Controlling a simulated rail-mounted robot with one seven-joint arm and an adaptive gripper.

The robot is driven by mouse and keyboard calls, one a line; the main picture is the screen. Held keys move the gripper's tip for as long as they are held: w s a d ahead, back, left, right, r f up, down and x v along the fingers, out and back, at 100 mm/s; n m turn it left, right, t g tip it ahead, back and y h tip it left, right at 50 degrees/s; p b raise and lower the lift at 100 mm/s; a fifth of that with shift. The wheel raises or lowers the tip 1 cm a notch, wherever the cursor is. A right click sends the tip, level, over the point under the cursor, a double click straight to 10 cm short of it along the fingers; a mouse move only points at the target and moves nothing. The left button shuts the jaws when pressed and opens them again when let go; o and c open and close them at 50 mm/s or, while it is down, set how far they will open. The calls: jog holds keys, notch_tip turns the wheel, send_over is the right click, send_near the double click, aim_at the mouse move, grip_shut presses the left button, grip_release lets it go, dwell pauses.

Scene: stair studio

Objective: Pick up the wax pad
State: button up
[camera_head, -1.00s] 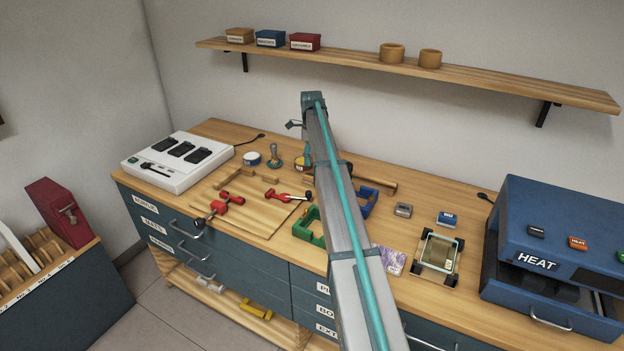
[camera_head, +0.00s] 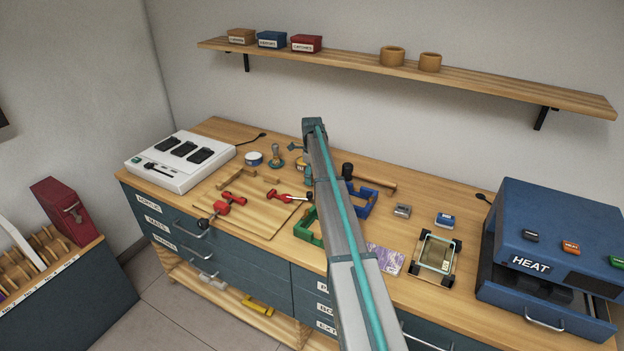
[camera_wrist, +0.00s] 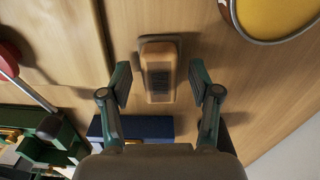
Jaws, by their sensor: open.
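My gripper (camera_wrist: 160,84) is open, one finger on each side of the block, with gaps showing on both sides. I cannot tell the fingers' height over the wood. In the head view my arm hides the block and most of the gripper.
A round tin with a yellow top (camera_wrist: 278,12) stands close by at upper right. A blue bar (camera_wrist: 140,127) lies just below the block, with green clamp parts (camera_wrist: 45,135) at lower left. The head view shows a wooden hammer (camera_head: 375,180) and a blue heater (camera_head: 550,250).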

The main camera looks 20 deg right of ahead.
grip_shut()
jog(key=shift+r, duration=0.15)
jog(key=shift+r+b, duration=0.2)
jog(key=shift+b, duration=0.15)
jog(key=shift+r+b, duration=0.8)
jog(key=shift+r, duration=0.15)
jog(key=s+d+r+b, duration=0.2)
jog(key=s+r+b, duration=0.2)
jog(key=s+r, duration=0.6)
jog(key=s, duration=0.4)
jog(key=shift+r, duration=0.2)
jog(key=shift+w+d, duration=0.1)
